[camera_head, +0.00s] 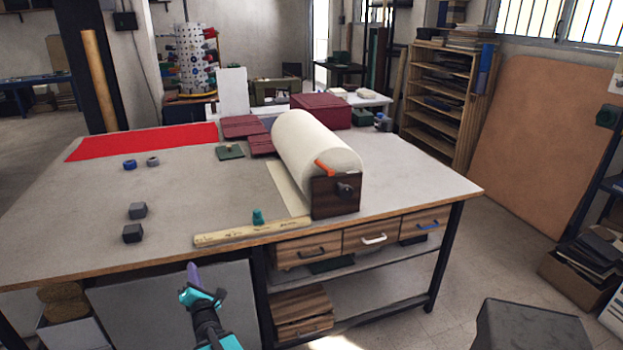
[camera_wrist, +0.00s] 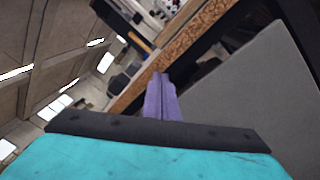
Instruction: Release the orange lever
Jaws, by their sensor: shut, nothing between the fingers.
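The orange lever (camera_head: 324,168) sits at the near end of a large cream roll (camera_head: 315,143), just above the dark wooden end block (camera_head: 336,195) that has a dark round knob on it. My gripper (camera_head: 192,270) is below and to the left of the lever, in front of the table's front edge and lower than its top. Its purple fingers are shut with nothing between them, and they also show in the wrist view (camera_wrist: 161,97). The lever is not in the wrist view.
Dark grey blocks (camera_head: 133,233) stand left. Drawers (camera_head: 372,238) hang under the top. A dark box (camera_head: 530,325) stands at the lower right.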

